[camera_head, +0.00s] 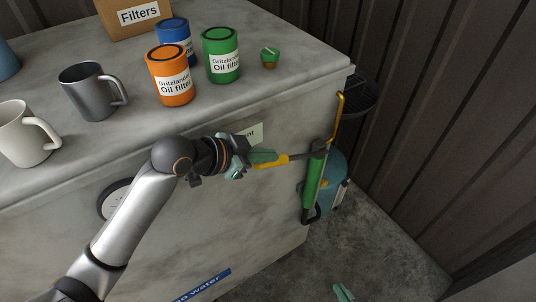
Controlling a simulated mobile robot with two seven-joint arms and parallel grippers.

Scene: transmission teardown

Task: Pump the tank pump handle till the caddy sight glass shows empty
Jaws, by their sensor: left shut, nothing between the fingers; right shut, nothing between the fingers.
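A teal tank (336,166) stands on the floor beyond the right end of the counter, partly hidden. A green upright tube (313,181) with dark ends is in front of it. I cannot tell whether this tube is the sight glass, and no level can be read. A yellow grip (271,162) on a thin rod sticks out left from near the tube's top; it looks like the pump handle. My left gripper (262,156) is shut, its green fingers at the yellow grip's left end; contact is unclear. My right gripper (343,292) is shut, far from the tank, only its tips showing.
The counter (265,88) carries orange (170,76), blue (174,36) and green (220,55) cans, mugs, a small green-topped part (270,56) and a Filters box (133,15). A yellow bent rod (338,113) rises beside a dark tray (362,96).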

